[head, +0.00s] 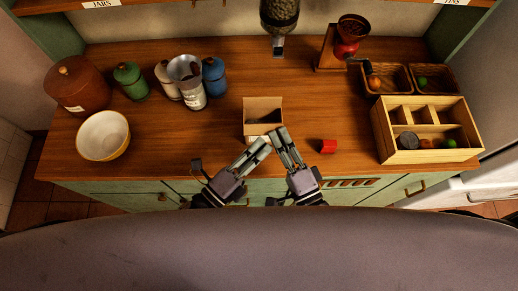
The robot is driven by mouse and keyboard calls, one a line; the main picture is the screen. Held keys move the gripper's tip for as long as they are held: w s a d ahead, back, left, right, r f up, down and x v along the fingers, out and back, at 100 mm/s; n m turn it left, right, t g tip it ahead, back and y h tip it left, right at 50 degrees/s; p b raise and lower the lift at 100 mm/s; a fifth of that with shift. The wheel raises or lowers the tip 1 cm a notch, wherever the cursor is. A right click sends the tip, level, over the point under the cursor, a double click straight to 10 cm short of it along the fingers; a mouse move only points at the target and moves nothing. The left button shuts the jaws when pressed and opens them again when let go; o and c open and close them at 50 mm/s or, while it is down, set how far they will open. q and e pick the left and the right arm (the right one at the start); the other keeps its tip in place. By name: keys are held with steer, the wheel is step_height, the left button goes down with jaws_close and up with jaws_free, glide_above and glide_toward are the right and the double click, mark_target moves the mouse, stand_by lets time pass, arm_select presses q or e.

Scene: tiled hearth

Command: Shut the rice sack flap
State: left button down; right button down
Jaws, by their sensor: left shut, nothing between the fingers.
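A small tan, box-shaped container (262,104) stands at the middle of the counter near its front. I take it to be the rice sack, though it looks like a carton. Its upper panel stands raised at the back and its front opening looks dark inside. My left gripper (265,142) is shut and empty, its fingertips at the container's front lower edge. My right gripper (279,132) reaches to the container's front right corner, close beside the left fingertips. Whether either touches it is unclear, and the fingers hide part of its front.
A wooden divided crate (388,143) and two baskets (366,91) stand at the right. A yellow bowl (104,136) and several jars, including a brown one (78,84), stand left.

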steer(key=shift+f, duration=0.1)
steer(key=c, duration=2.3)
jaws_free()
steer(key=o, duration=0.5)
steer(key=shift+a, duration=0.1)
steer(key=shift+s, duration=0.1)
